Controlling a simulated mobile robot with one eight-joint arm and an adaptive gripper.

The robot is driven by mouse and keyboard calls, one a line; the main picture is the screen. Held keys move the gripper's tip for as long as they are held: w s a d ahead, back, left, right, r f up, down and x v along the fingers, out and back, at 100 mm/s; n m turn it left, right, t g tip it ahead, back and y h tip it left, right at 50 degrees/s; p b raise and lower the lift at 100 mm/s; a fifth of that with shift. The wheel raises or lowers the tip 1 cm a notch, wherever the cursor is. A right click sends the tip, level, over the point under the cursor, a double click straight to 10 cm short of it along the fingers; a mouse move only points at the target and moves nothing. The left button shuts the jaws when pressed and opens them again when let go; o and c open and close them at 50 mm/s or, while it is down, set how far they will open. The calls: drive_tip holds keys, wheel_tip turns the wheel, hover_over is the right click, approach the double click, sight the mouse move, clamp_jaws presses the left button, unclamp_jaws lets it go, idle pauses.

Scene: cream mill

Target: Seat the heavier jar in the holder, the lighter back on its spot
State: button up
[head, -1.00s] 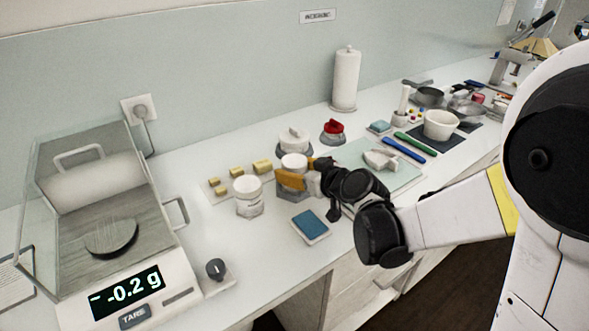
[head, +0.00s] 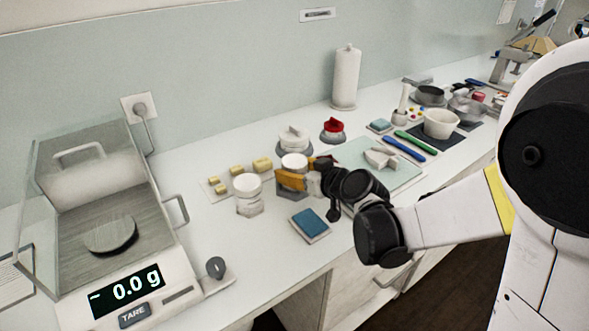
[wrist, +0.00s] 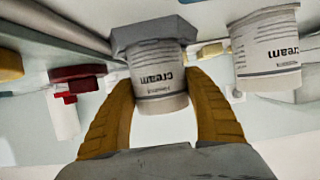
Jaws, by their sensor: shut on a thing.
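A white jar (head: 294,161) labelled "cream" stands upright on the bench, with a grey hexagonal base (wrist: 147,31) around its foot. My gripper (head: 291,180) is shut on this jar from the right; its two yellow fingers lie along both sides in the wrist view (wrist: 163,112). I cannot tell which grey base is the holder. The scale (head: 175,297) reads 0.0 g, and its round pan (head: 110,234) is bare.
Behind the held jar are a white-topped knob piece (head: 293,138) and a red-topped one (head: 332,128). Yellow blocks (head: 262,164) lie behind the second jar. A blue pad (head: 310,224) lies in front. A pale green board (head: 400,174) lies right.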

drive_tip(key=o, duration=1.3)
drive_tip(key=shift+c, duration=0.2)
